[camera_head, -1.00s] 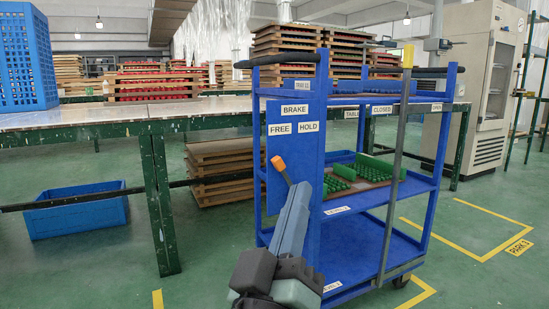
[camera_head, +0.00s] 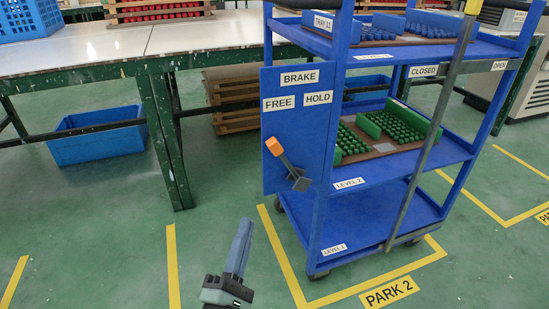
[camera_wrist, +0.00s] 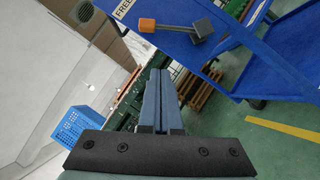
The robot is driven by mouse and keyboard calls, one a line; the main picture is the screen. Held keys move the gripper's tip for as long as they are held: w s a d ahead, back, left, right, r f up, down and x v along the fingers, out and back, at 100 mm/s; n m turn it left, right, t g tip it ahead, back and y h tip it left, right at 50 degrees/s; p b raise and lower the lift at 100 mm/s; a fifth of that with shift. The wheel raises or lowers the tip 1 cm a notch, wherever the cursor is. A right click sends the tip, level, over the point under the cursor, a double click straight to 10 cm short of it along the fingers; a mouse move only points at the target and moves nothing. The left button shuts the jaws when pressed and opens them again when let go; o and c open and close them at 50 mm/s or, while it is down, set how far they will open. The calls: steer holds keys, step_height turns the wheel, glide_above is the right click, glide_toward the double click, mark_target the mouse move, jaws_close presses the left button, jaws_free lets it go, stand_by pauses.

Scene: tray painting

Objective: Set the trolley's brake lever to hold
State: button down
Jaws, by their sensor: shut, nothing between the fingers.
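The blue trolley (camera_head: 358,204) stands over the PARK 2 floor mark. Its left end panel (camera_head: 272,185) carries a BRAKE label with FREE (camera_head: 280,103) at left and HOLD (camera_head: 318,98) at right. The brake lever (camera_head: 287,164) has an orange knob and a dark pivot; it tilts up and left from the pivot, to the FREE side. My gripper (camera_head: 246,222) is shut and empty, below and left of the lever, apart from it. In the wrist view the lever's orange knob (camera_wrist: 147,25) lies beyond my fingertips (camera_wrist: 158,72), with a clear gap.
A long table (camera_head: 150,50) on green legs stands behind left, with a blue crate (camera_head: 97,135) on the floor under it. The trolley's shelves hold trays of green and blue pieces. A grey upright bar crosses its front. Floor left of the trolley is clear.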

glide_toward(286, 161)
steer(key=w+a, duration=0.4)
steer(key=w, duration=0.1)
steer(key=shift+w+d+r, duration=0.25)
steer(key=shift+d+r, duration=0.15)
steer(key=shift+d, duration=0.15)
steer(key=shift+w+d+r, duration=0.25)
steer(key=shift+d+r, duration=0.1)
steer(key=shift+d, duration=0.25)
steer(key=shift+w+d+r, duration=0.25)
steer(key=shift+d+r, duration=0.15)
steer(key=shift+d, duration=0.15)
steer(key=shift+d+r+m+g+p, duration=0.15)
steer(key=shift+r+m+g+p, duration=0.25)
steer(key=shift+p, duration=0.45)
